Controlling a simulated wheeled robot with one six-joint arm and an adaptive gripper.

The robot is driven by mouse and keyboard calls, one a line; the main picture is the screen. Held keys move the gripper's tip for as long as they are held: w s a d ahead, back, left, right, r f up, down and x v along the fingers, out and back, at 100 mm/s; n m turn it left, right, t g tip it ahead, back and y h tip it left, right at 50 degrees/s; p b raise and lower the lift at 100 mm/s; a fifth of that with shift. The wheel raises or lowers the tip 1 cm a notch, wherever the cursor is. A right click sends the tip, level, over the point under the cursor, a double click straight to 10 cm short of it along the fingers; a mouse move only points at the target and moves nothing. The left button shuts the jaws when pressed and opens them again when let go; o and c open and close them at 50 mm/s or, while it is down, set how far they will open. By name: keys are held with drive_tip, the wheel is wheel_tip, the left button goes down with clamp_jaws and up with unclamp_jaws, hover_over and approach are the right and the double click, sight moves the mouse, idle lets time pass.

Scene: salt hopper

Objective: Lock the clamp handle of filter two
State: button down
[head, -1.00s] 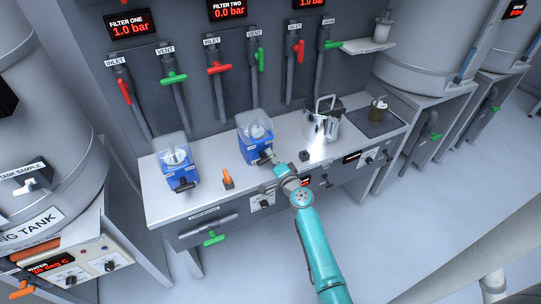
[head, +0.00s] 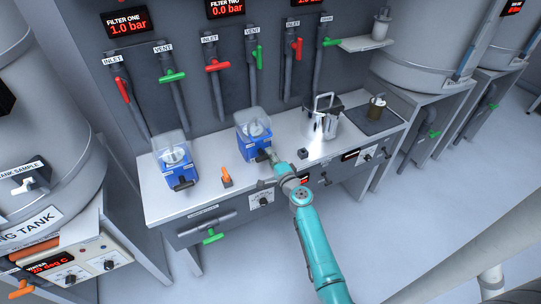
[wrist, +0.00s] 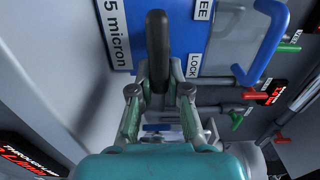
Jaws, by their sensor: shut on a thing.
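Filter two (head: 253,128) is the middle blue unit with a clear cover, standing on the bench. In the wrist view its blue face (wrist: 185,35) carries a "LOCK" label, a partly cut off label ending in "EE", and a "5 micron" plate. Its black clamp handle (wrist: 157,40) sticks up between my fingertips. My gripper (wrist: 159,80) is shut on this handle, and its fingers hide the handle's lower part. In the head view my gripper (head: 267,153) reaches the front of filter two from the lower right. The handle's exact angle to the labels is hard to tell.
Filter one (head: 175,160) stands to the left, with an orange-handled valve (head: 226,178) between the units. A steel jug (head: 326,118) and a small dark block (head: 303,153) are to the right. Filter two's display (head: 227,9) reads 0.0 bar.

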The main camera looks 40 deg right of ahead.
drive_tip(key=c, duration=1.1)
unclamp_jaws()
drive_tip(key=shift+s, duration=0.15)
drive_tip(key=v, duration=1.1)
drive_tip(key=shift+s+a, duration=0.15)
drive_tip(key=shift+s, duration=0.2)
